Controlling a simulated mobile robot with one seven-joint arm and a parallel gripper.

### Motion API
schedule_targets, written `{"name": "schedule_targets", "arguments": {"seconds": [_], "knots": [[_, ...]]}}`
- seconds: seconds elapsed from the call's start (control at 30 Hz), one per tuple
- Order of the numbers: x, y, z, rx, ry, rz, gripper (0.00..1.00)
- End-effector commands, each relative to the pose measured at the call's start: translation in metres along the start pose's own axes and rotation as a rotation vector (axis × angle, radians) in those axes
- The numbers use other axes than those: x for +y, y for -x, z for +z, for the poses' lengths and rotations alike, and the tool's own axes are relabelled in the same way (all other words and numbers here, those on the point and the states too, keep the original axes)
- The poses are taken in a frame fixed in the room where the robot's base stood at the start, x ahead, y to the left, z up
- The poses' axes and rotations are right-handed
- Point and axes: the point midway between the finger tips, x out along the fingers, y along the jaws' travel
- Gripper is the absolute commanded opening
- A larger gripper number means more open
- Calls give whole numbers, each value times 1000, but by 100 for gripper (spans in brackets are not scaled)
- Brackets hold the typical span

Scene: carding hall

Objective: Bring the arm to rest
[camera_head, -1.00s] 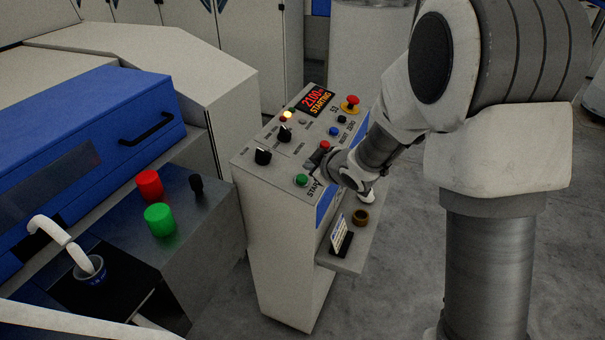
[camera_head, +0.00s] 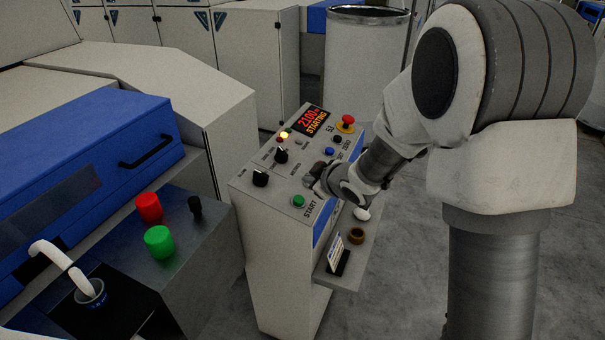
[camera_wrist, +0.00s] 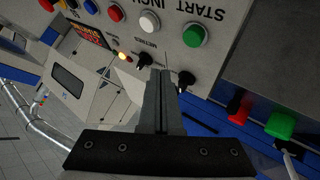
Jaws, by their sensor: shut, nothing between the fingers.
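My gripper (camera_head: 313,177) hangs over the sloped top of the control console (camera_head: 276,232), a little above and behind the green START button (camera_head: 298,201). In the wrist view its two fingers (camera_wrist: 160,95) are together with nothing between them. The green button (camera_wrist: 194,35) shows beyond the fingertips there, apart from them. The display (camera_head: 314,121) reads 2100 and STARTING, and a yellow lamp (camera_head: 284,135) is lit. A red mushroom button (camera_head: 346,122) and black knobs (camera_head: 260,178) are on the panel. My wrist hides part of the panel's right side.
A small shelf on the console's right side (camera_head: 342,278) bears a card stand (camera_head: 337,256) and a brown ring (camera_head: 357,236). A blue-covered machine (camera_head: 90,170) with red (camera_head: 149,207) and green (camera_head: 159,242) buttons stands left. A pale drum (camera_head: 366,70) stands behind. Grey floor is clear at the right.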

Motion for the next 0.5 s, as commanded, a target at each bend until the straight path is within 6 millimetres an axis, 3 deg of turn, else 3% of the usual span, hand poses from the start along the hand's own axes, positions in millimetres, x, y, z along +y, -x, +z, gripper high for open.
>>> {"name": "schedule_targets", "arguments": {"seconds": [0.17, 0.27, 0.5], "knots": [[7, 8, -2, -13, -10, 16, 0], [23, 28, -5, -51, -42, 57, 0], [66, 122, -3, -217, -212, 197, 0]]}}
